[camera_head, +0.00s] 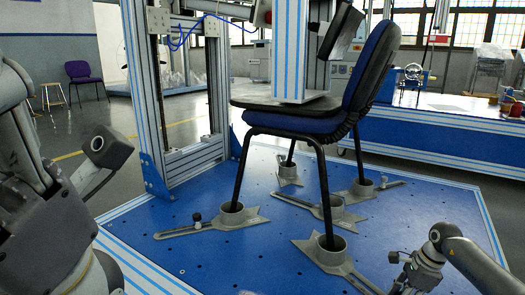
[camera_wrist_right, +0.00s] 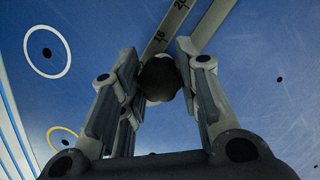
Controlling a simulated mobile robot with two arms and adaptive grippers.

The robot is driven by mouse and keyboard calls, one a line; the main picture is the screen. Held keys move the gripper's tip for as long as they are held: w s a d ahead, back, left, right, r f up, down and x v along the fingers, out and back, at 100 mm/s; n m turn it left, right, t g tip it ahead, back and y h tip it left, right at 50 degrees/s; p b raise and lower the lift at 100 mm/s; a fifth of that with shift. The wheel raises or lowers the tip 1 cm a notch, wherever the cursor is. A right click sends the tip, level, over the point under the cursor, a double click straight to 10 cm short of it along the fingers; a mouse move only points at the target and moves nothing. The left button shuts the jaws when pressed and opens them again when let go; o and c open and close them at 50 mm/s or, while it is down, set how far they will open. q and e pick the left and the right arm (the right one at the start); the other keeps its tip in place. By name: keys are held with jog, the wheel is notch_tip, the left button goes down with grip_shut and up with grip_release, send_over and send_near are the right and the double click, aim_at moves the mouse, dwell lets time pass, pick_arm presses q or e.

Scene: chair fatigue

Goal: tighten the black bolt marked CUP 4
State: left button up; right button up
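Black round-headed bolts sit on slotted grey foot cups on the blue platform: a left one (camera_head: 197,217) and a far right one (camera_head: 383,180). A near bolt (camera_head: 394,257) is at the arm of the front cup (camera_head: 332,256), beside my right gripper (camera_head: 405,271). In the right wrist view this black bolt head (camera_wrist_right: 160,79) lies between the fingertips of my right gripper (camera_wrist_right: 158,72), which appear to touch both sides. No CUP 4 marking is readable. My left arm fills the left edge; its fingertips cannot be made out.
A blue and black chair (camera_head: 301,121) stands with its legs in the cups, under a metal frame (camera_head: 187,156). The platform (camera_head: 240,258) is free at front left. In the right wrist view a numbered scale strip (camera_wrist_right: 168,31) runs behind the bolt.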

jog(key=c, duration=0.3)
jog(key=shift+r+m+p, duration=0.1)
jog(key=shift+m+p, duration=0.2)
jog(key=shift+p, duration=0.25)
jog(key=m+p, duration=0.2)
jog(key=p, duration=0.1)
jog(key=shift+s+m+t, duration=0.1)
jog(key=shift+m+t, duration=0.3)
jog(key=shift+m+p, duration=0.3)
jog(key=shift+p, duration=0.25)
